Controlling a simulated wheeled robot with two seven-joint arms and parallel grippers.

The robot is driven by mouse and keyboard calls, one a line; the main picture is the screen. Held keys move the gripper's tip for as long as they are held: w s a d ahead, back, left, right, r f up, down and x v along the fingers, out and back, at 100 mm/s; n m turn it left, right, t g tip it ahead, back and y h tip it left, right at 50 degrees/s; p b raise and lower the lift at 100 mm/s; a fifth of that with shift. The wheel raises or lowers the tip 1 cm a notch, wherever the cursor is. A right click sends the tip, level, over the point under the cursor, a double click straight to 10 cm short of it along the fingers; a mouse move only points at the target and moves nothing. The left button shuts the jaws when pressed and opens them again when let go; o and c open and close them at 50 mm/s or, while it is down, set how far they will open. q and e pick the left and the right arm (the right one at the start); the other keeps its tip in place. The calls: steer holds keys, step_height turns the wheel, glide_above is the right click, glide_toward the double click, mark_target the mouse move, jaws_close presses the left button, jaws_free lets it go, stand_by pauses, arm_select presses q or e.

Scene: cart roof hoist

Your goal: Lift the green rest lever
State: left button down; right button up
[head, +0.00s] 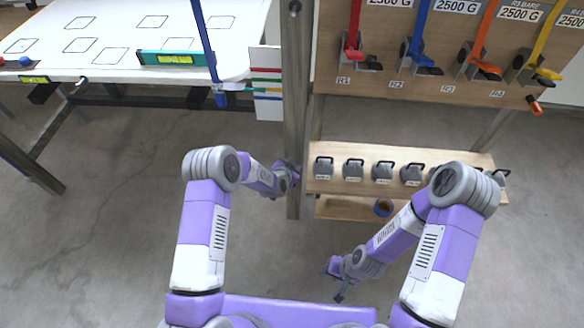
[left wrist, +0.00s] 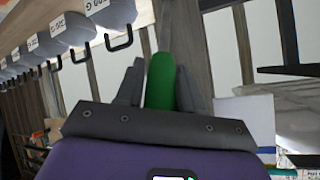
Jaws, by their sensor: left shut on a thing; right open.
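The green rest lever (left wrist: 161,84) shows in the left wrist view as a rounded green grip. It stands between the two dark fingers of my left gripper (left wrist: 159,72), which is shut on it. In the head view my left gripper (head: 291,174) is at the grey upright post (head: 294,110), and I cannot make out the green lever there. My right gripper (head: 338,284) is open and empty, low over the floor, apart from the shelf.
A wooden shelf (head: 330,186) with several grey handled weights (head: 353,170) is right of the post. Above it, a board (head: 340,20) carries red, blue, orange and yellow straps with clamps. A white table (head: 110,65) stands at the left. The floor between is clear.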

arm_select(q)
steer(key=shift+r, duration=0.1)
steer(key=c, duration=0.8)
jaws_free()
steer(key=shift+p+v, duration=0.65)
steer(key=shift+v, duration=3.05)
